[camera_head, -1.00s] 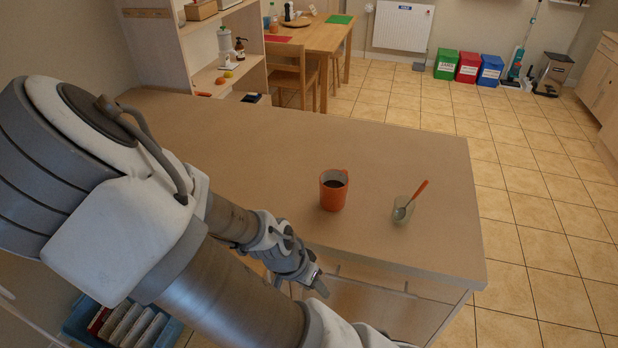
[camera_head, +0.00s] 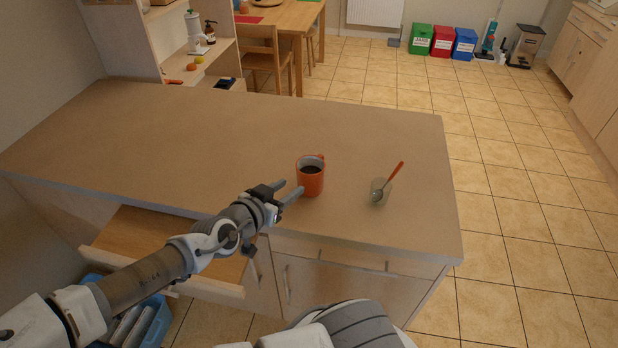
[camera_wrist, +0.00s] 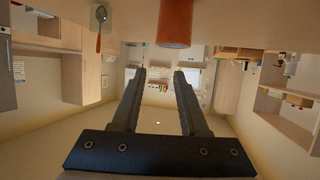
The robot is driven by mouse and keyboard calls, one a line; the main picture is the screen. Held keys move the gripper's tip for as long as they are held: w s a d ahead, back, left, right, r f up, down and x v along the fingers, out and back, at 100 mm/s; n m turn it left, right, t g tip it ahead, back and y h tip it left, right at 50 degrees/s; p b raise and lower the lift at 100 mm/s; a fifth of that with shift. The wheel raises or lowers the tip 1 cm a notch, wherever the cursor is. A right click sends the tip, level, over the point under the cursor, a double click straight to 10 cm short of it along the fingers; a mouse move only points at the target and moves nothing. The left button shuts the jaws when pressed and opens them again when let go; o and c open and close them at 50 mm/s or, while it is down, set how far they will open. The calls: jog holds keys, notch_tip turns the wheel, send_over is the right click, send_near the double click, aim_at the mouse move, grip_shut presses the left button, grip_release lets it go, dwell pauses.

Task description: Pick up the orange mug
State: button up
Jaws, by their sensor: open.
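The orange mug (camera_head: 311,183) stands upright on the counter near its front edge, with dark liquid inside. Its handle shows at the far right of the rim. My gripper (camera_head: 289,188) is just left of the mug in the head view, fingers pointing towards it. The gripper is open and nothing is between the fingers. In the wrist view, which looks upside down, the mug (camera_wrist: 176,24) is at the top, beyond the fingertips (camera_wrist: 160,72) and apart from them in the picture. Whether a finger touches it in the head view I cannot tell.
The wooden counter (camera_head: 200,140) is bare to the left and behind. An open drawer (camera_head: 150,238) juts out under my arm.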

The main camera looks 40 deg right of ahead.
jog(key=b, duration=0.1)
send_near(321, 172)
jog(key=w+d, duration=0.2)
jog(key=d, duration=0.1)
jog(key=shift+s+f+x, duration=0.1)
jog(key=shift+f+x, duration=0.05)
jog(key=shift+x, duration=0.6)
jog(key=shift+s+f+x, duration=0.1)
jog(key=shift+s+x, duration=0.05)
jog(key=shift+x, duration=0.65)
jog(key=shift+s+f+x, duration=0.1)
jog(key=shift+f+x, duration=0.05)
jog(key=shift+x, duration=0.6)
jog(key=shift+w+d+f, duration=0.2)
jog(key=shift+d+f, duration=0.1)
jog(key=shift+d, duration=0.15)
grip_shut()
jog(key=shift+a+f, duration=0.1)
